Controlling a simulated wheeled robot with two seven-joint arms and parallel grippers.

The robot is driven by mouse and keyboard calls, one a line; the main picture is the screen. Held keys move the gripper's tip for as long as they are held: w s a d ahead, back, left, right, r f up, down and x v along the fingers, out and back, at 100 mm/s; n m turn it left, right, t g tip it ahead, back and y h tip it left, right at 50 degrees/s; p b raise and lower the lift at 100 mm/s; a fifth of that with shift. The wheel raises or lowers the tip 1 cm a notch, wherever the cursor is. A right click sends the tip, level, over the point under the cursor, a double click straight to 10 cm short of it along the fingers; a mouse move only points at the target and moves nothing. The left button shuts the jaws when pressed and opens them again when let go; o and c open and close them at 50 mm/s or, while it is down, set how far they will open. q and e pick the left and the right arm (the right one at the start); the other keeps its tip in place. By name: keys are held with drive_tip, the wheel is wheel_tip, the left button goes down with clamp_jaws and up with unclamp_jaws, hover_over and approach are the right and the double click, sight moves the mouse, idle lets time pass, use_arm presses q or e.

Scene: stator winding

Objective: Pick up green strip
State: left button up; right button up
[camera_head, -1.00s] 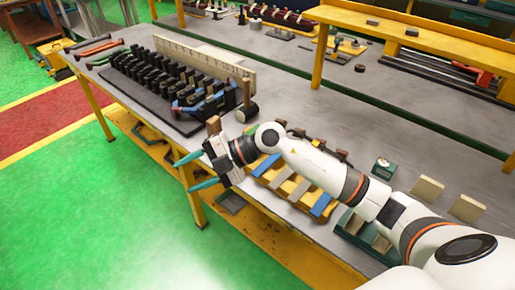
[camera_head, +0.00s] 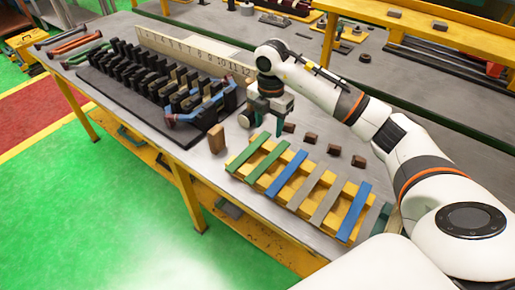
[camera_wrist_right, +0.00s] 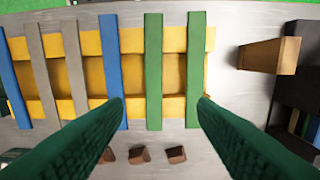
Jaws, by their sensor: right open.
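Two green strips lie side by side across one end of a yellow rack, the outer one (camera_head: 247,152) and the inner one (camera_head: 268,162). In the right wrist view the outer green strip (camera_wrist_right: 195,60) is at the right and the inner green strip (camera_wrist_right: 154,70) is left of it. My right gripper (camera_head: 275,112) is above the table just beyond the green end of the rack. Its two dark green fingers (camera_wrist_right: 162,103) are spread and empty. In the wrist view both green strips show between the fingers, apart from them. My left gripper is not in view.
The yellow rack (camera_wrist_right: 178,104) also carries blue (camera_head: 287,173) and grey (camera_head: 327,198) strips. Several small brown blocks (camera_head: 309,138) lie behind it. A wooden block (camera_head: 217,138) stands to the left, near a black slotted fixture (camera_head: 155,80) and a ruler-like bar (camera_head: 190,55).

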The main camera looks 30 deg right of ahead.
drive_tip(key=f, duration=0.1)
drive_tip(key=p, duration=0.2)
hover_over(269, 160)
drive_tip(key=f, duration=0.5)
drive_tip(key=shift+w+d, duration=0.2)
drive_tip(key=shift+d, duration=0.05)
drive_tip(key=shift+w+f, duration=0.1)
drive_tip(key=shift+f, duration=0.1)
drive_tip(key=f, duration=0.1)
drive_tip(key=f+p, duration=0.1)
drive_tip(key=f, duration=0.1)
drive_tip(key=f+p, duration=0.1)
drive_tip(key=shift+s+a+f, duration=0.15)
drive_tip(key=shift+s+a, duration=0.15)
drive_tip(key=shift+f, duration=0.3)
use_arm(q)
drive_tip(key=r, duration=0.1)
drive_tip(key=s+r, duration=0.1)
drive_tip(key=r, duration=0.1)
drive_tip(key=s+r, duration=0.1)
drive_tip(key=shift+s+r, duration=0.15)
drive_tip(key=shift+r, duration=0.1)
use_arm(e)
drive_tip(key=shift+w, duration=0.1)
clamp_jaws()
